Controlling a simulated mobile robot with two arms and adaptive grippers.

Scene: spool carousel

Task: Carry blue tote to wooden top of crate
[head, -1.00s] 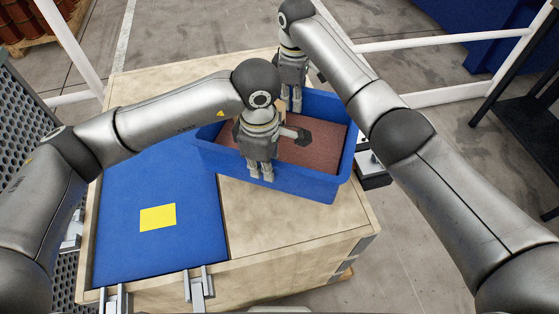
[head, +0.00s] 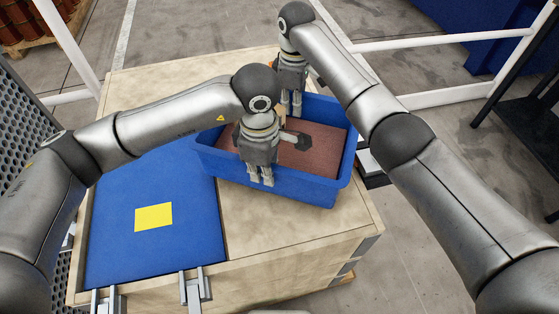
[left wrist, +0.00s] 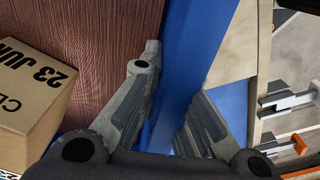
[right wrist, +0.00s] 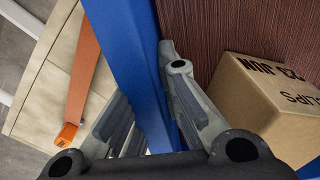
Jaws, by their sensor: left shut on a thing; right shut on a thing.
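The blue tote (head: 312,190) is over the bare wooden top (head: 270,245) at the right part of the crate. I cannot tell whether its base touches the wood. My left gripper (head: 260,182) is shut on the tote's near wall, which runs between its fingers in the left wrist view (left wrist: 178,95). My right gripper (head: 291,112) is shut on the far wall, also seen in the right wrist view (right wrist: 140,85). A cardboard box (left wrist: 32,90) stands on the tote's reddish-brown floor (head: 315,145); in the head view my left gripper mostly hides it.
A blue panel with a yellow square (head: 153,216) covers the crate's left part. Metal latches (head: 192,288) sit on the near edge. White rails (head: 445,40), a dark shelf frame (head: 520,110) and a perforated grey panel (head: 22,120) stand around the crate.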

